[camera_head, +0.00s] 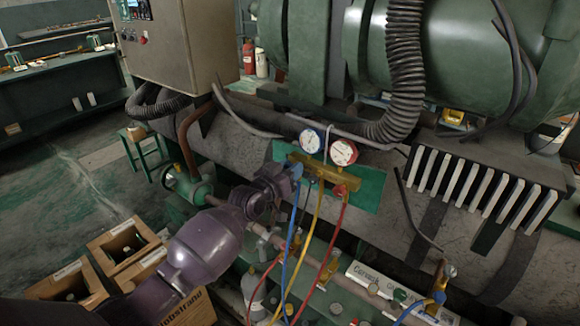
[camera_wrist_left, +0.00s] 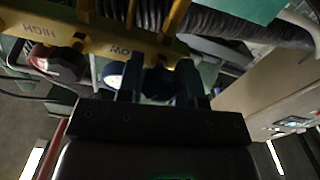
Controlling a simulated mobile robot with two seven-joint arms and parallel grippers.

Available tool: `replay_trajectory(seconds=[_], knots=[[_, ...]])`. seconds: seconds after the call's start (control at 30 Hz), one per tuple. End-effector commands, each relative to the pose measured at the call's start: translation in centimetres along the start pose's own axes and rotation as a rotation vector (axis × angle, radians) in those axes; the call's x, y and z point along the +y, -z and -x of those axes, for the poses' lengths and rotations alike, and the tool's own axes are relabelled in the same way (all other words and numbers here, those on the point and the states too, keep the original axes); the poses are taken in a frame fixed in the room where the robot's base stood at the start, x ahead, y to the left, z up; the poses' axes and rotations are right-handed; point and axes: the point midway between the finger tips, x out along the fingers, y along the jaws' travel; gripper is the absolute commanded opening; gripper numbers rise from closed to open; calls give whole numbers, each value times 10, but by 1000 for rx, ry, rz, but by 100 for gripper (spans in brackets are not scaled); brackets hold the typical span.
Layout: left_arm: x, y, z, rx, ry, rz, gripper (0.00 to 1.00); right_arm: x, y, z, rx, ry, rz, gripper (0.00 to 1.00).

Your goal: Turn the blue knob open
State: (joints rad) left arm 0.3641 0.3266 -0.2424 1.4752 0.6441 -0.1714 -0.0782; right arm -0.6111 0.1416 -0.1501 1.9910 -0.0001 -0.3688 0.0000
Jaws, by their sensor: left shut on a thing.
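The yellow gauge manifold (camera_head: 318,174) is mounted on a green plate (camera_head: 368,188). It carries a blue-rimmed gauge (camera_head: 310,140) and a red-rimmed gauge (camera_head: 343,152). A red knob (camera_head: 340,190) is at its right. My left gripper (camera_head: 288,174) is at the manifold's left end. In the left wrist view the manifold (camera_wrist_left: 98,40) shows the words HIGH and LOW upside down. There the dark blue knob (camera_wrist_left: 158,82) sits between the two fingers, by the LOW label, and the gripper is shut on it. The knob's turn angle cannot be read. My right gripper is not in view.
Blue, yellow (camera_head: 308,250) and red (camera_head: 334,245) hoses hang below the manifold. A ribbed black hose (camera_head: 405,70) and a grey control box (camera_head: 175,50) are behind. Open floor (camera_head: 60,190) lies to the left.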

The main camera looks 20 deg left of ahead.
Motion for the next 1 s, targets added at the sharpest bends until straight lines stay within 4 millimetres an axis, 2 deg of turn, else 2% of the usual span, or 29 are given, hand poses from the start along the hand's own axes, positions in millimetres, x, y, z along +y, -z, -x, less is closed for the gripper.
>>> replay_trajectory(seconds=[0.6,1.0], knots=[[1,0,0,-1,1,543,10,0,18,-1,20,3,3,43],[1,0,0,-1,1,713,10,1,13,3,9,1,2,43]])
